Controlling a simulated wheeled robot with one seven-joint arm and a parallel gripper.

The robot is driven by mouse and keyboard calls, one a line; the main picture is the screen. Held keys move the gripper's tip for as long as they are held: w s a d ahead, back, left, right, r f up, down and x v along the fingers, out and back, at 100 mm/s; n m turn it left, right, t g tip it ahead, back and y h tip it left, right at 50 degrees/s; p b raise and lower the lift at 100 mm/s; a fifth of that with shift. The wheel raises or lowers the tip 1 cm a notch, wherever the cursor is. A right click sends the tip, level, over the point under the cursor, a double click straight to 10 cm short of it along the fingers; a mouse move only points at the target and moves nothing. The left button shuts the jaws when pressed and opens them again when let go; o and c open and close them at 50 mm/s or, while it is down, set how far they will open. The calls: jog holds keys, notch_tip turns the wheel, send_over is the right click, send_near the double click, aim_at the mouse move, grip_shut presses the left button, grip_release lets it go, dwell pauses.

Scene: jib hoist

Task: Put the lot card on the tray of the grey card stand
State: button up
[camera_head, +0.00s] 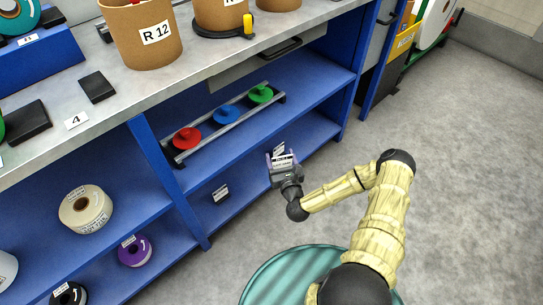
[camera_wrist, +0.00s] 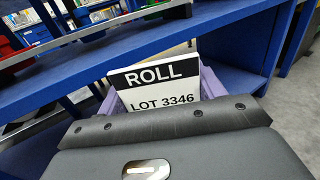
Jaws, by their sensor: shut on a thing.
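My gripper (camera_head: 282,158) is shut on the white lot card (camera_wrist: 163,88), which has a black band reading ROLL and the text LOT 3346 below it. The card stands up between the purple fingers in the wrist view, and its lower part is hidden by the gripper body. In the head view the card (camera_head: 283,161) is held out in front of the blue shelving, near the right end of the lower shelf. I cannot make out the grey card stand or its tray for certain in either view.
A blue shelf unit (camera_head: 318,85) has a rack (camera_head: 227,118) of red, blue and green knobbed discs. A small dark labelled block (camera_head: 220,194) is on the lower shelf. Tape rolls (camera_head: 86,209) are at left. Cardboard drums (camera_head: 140,32) stand on the grey bench. Floor at right is clear.

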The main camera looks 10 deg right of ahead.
jog(key=s+d+r+p, duration=0.1)
jog(key=s+r+p, duration=0.3)
jog(key=r+p, duration=1.2)
jog(key=s+r+m+h+p, duration=0.1)
jog(key=s+r+p, duration=0.3)
jog(key=r+p, duration=1.2)
jog(key=shift+s+d+h, duration=0.15)
jog(key=shift+d+h, duration=0.15)
jog(key=shift+d, duration=0.05)
jog(key=shift+f, duration=0.1)
